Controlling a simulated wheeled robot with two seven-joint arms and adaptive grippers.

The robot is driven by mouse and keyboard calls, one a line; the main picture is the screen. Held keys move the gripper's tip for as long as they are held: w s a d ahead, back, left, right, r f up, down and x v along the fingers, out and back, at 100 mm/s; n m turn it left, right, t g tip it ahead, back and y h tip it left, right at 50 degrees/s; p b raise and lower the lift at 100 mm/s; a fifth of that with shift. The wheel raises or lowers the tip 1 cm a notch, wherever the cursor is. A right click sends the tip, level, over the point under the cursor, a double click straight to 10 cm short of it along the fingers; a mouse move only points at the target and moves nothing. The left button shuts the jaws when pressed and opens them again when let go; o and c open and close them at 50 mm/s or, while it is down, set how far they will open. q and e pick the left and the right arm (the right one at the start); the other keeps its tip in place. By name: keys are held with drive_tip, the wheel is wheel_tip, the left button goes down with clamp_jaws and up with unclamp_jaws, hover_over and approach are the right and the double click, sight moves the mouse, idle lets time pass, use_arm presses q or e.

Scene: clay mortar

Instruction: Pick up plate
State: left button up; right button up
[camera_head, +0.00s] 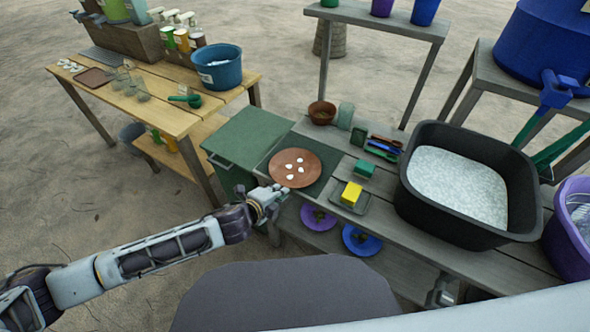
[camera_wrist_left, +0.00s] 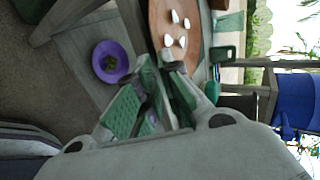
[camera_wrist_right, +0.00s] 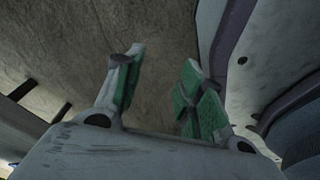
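A round brown plate (camera_head: 279,174) with several white pebbles on it lies on the dark green top at the left end of the grey workbench. It also shows in the left wrist view (camera_wrist_left: 158,22). My left gripper (camera_head: 281,190) is at the plate's near left rim. In the left wrist view its fingertips (camera_wrist_left: 158,58) are drawn close together, with the rim between them; the exact contact is partly hidden. My right gripper (camera_wrist_right: 160,58) has its fingers apart, with nothing between them, over bare ground.
Right of the plate are a yellow sponge (camera_head: 351,194), a green block (camera_head: 364,169) and a black tub (camera_head: 412,200) of white grains. A small brown bowl (camera_head: 322,112) stands behind. Purple (camera_head: 318,224) and blue (camera_head: 349,248) plates lie on the lower shelf.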

sight(285, 185)
drive_tip(key=shift+s, duration=0.1)
use_arm(q)
drive_tip(key=w, duration=0.1)
drive_tip(key=w+f, duration=0.1)
drive_tip(key=w, duration=0.1)
drive_tip(key=shift+d+f+b, duration=0.3)
drive_tip(key=shift+d+f, duration=0.05)
drive_tip(key=shift+d, duration=0.05)
drive_tip(key=shift+x, duration=0.95)
use_arm(e)
drive_tip(key=shift+w+a+r, duration=0.1)
drive_tip(key=shift+w+a, duration=0.1)
drive_tip(key=shift+w, duration=0.25)
drive_tip(key=shift+w+a+r, duration=0.1)
drive_tip(key=shift+w+a, duration=0.1)
drive_tip(key=shift+w, duration=0.2)
drive_tip(key=shift+s+f, duration=0.15)
drive_tip(key=shift+s, duration=0.15)
use_arm(q)
clamp_jaws()
drive_tip(key=shift+r, duration=0.1)
